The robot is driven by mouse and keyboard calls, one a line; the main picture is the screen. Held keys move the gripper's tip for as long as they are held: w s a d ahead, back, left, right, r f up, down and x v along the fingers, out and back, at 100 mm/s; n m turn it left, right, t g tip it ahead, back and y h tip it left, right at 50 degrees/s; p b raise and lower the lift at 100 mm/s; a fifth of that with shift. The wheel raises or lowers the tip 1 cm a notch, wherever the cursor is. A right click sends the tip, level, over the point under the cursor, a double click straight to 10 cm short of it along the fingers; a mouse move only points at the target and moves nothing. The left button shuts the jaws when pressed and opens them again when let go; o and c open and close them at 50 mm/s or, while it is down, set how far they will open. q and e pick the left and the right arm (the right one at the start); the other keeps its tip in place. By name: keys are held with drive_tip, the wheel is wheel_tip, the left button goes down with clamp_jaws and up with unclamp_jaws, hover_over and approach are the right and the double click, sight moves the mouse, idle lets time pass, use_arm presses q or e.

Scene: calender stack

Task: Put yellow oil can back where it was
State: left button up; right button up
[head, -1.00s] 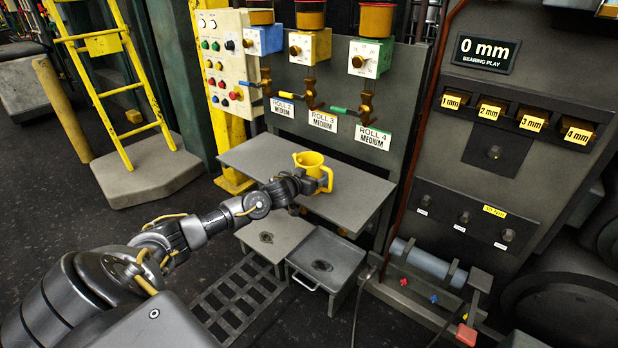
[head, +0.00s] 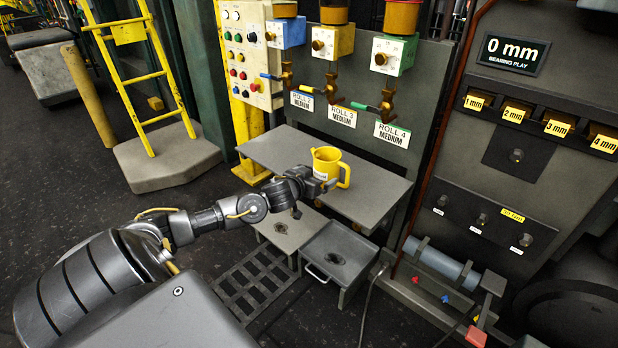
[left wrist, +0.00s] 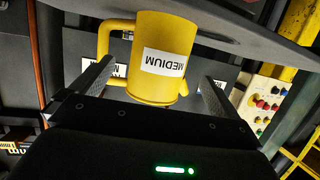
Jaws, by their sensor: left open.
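The yellow oil can (head: 327,160) stands upright on the grey shelf (head: 370,190) below the roll labels. Its handle points right in the head view. In the left wrist view the can (left wrist: 165,35) carries a white MEDIUM label, and its handle is on the left. My left gripper (head: 314,186) is at the can's near lower-left side. Its two fingers (left wrist: 158,78) are spread, with the can between or just beyond them; I cannot tell whether either touches it. My right gripper is not in view.
Three valves with ROLL 2, ROLL 3 and ROLL 4 (head: 392,135) labels hang above the shelf. A button panel (head: 245,55) is at the left. Two low stands, one with a tray (head: 338,255), are below. The shelf's right part is clear.

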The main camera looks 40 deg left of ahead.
use_arm(q)
drive_tip(key=s+d+f+m+g+h, duration=0.1)
drive_tip(key=s+d+f+g, duration=0.2)
drive_tip(key=s+d+f, duration=0.4)
drive_tip(key=s+d+f+m+g+h, duration=0.1)
drive_tip(key=s+d+f+g, duration=0.3)
drive_tip(key=s, duration=1.2)
drive_tip(key=s+d+f+m+g+h, duration=0.1)
drive_tip(key=s+d+f+g, duration=0.3)
drive_tip(key=s+d+f, duration=0.8)
drive_tip(key=d+m, duration=0.1)
drive_tip(key=d, duration=0.2)
drive_tip(key=shift+s+d, duration=0.2)
drive_tip(key=shift+d, duration=0.1)
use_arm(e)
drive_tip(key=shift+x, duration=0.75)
use_arm(q)
drive_tip(key=shift+f, duration=0.1)
